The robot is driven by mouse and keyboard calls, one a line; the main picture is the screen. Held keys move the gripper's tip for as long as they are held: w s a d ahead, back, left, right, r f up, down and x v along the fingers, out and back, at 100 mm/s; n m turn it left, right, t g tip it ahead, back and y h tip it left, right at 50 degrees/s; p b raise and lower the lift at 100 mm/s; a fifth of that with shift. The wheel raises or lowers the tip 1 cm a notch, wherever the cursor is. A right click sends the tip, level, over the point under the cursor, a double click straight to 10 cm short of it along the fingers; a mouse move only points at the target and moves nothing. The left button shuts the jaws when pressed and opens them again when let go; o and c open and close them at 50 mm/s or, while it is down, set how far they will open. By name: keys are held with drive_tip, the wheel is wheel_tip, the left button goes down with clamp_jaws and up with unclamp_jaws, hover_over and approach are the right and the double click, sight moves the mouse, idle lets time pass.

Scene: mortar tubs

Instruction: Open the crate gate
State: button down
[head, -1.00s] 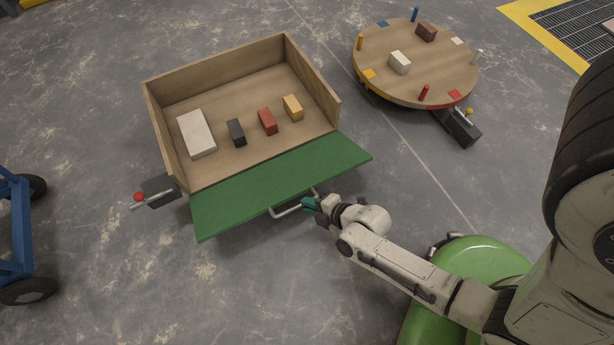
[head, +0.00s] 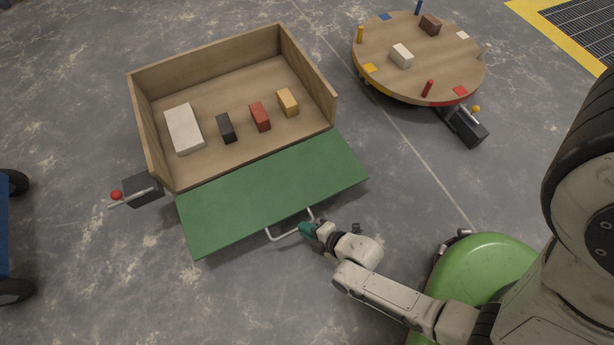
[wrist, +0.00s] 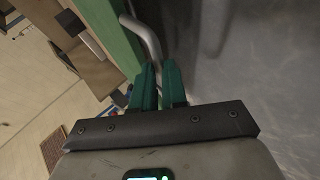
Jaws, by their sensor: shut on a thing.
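The wooden crate (head: 140,92) stands open-topped on the floor at the left in the head view. Its green gate (head: 272,185) is hinged down at the front and slopes outward from the crate. A pale bar handle (head: 285,234) sticks out from the gate's outer edge. My gripper (head: 306,229) has its teal fingers shut on the right part of this handle. In the wrist view my gripper (wrist: 159,78) is closed at the curved handle (wrist: 146,36), beside the green gate edge (wrist: 112,32). The fingers hide the gripped part of the handle.
Inside the crate are a white block (head: 184,130), a black block (head: 226,128), a red block (head: 260,116) and a yellow block (head: 288,102). A lever box (head: 142,189) stands left of the crate. A round turntable (head: 418,58) stands behind right. Floor in front is clear.

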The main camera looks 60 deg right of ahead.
drive_tip(key=shift+s+a+f, duration=0.3)
drive_tip(key=shift+s+f, duration=0.15)
drive_tip(key=shift+f, duration=0.1)
drive_tip(key=c, duration=1.2)
unclamp_jaws()
drive_tip(key=shift+o, duration=0.2)
drive_tip(key=shift+w+r, duration=0.1)
drive_tip(key=shift+w+d, duration=0.1)
drive_tip(key=shift+r, duration=0.15)
